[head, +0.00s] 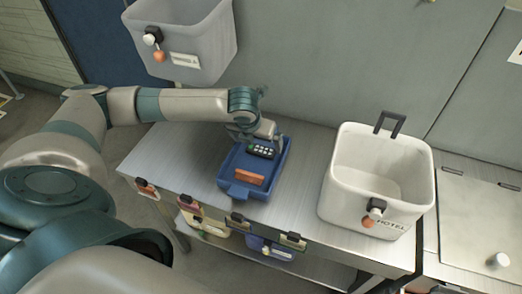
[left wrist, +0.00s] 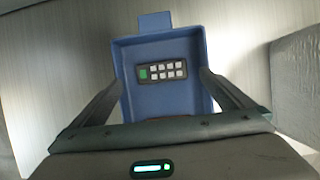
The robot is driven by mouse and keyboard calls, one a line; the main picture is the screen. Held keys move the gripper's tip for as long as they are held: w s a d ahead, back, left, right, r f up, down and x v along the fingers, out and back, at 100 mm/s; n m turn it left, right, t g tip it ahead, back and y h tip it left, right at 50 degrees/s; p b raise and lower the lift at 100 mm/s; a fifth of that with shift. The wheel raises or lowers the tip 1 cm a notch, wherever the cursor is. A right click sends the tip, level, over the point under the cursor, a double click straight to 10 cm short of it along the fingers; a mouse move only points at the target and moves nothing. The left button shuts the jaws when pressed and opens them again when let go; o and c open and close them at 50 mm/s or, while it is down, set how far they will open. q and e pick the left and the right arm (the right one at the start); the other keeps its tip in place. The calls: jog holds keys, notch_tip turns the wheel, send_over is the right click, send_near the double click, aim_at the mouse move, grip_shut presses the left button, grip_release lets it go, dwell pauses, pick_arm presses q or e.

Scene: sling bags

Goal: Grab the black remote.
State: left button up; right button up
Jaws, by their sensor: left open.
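The black remote (head: 262,151) with pale buttons and a green key lies in the blue tray (head: 226,176) on the metal table. It also shows in the left wrist view (left wrist: 162,71), lying crosswise near the tray's far end. My left gripper (head: 264,136) is over the tray, close to the remote. In the left wrist view its open fingers (left wrist: 161,82) spread wider than the remote, with nothing between them held. The gripper body hides the near part of the tray there. My right gripper is not in view.
An orange block (head: 249,177) lies in the tray near the remote. A white bin (head: 340,190) marked HOTEL stands on the table at the right. A grey bin (head: 190,30) is at the back left. Several clips (head: 238,219) line the table's front edge.

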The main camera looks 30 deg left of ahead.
aim_at(261, 149)
pick_arm(q)
jog(key=shift+w+f, duration=0.1)
jog(key=shift+f, duration=0.25)
jog(key=p+x, duration=0.1)
jog(key=x, duration=0.2)
jog(key=shift+d+p, duration=0.1)
jog(key=shift+p, duration=0.3)
jog(key=shift+w+f, duration=0.1)
jog(key=shift+f, duration=0.4)
jog(key=c, duration=1.2)
